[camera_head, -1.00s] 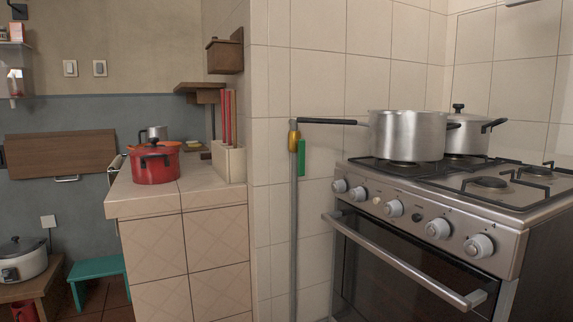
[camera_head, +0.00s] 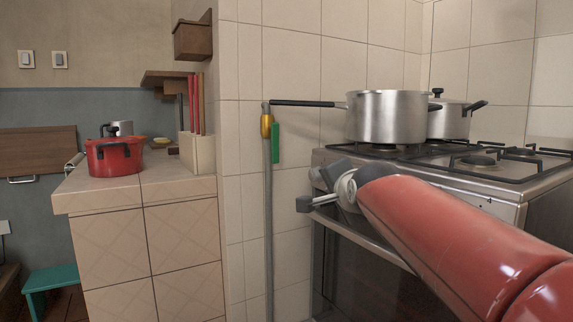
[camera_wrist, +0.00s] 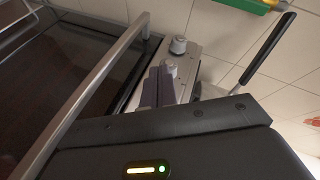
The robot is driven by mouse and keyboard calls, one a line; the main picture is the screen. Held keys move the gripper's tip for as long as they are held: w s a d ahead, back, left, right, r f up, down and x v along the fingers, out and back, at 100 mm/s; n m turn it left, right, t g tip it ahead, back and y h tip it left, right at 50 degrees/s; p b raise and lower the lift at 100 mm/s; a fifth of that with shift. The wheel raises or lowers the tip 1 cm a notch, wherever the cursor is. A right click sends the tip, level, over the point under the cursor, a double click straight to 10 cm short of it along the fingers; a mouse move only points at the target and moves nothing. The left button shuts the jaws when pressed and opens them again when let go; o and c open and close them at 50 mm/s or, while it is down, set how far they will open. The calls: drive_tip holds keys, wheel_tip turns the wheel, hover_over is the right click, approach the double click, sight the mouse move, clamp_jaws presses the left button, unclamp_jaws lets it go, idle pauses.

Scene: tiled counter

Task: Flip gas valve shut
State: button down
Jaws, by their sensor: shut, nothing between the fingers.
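The gas valve is a brass fitting (camera_head: 266,126) with a green lever (camera_head: 276,143) hanging down beside a grey pipe on the tiled wall. Part of the green lever (camera_wrist: 245,4) also shows at the top edge of the wrist view. My gripper (camera_head: 304,203) is in front of the stove's left front corner, to the right of and lower than the valve in the head view. Its two dark fingers (camera_wrist: 158,86) are together and empty, pointing towards the stove knobs in the wrist view. The gripper is apart from the lever.
A saucepan (camera_head: 386,118) stands on the stove, its long black handle (camera_head: 302,103) reaching out over the valve. Behind it is a lidded pot (camera_head: 450,121). The oven handle (camera_wrist: 88,88) and knobs (camera_wrist: 178,45) are close to my gripper. A tiled counter (camera_head: 105,193) with a red pot (camera_head: 114,158) stands left.

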sight(275, 143)
drive_tip(key=w+a+r+m+t+y+b, duration=0.1)
drive_tip(key=w+a+r+m+t, duration=0.2)
drive_tip(key=w, duration=0.5)
wheel_tip(275, 143, up, 2)
drive_tip(key=shift+a+r+m+y+b, duration=0.35)
drive_tip(key=shift+a+m, duration=0.25)
drive_tip(key=shift+a, duration=0.5)
drive_tip(key=shift+w+f, duration=0.1)
drive_tip(key=w+a+p, duration=0.1)
drive_tip(key=w+a, duration=0.4)
drive_tip(key=w, duration=0.2)
drive_tip(key=shift+w+a, duration=0.15)
drive_tip(key=shift+a, duration=0.25)
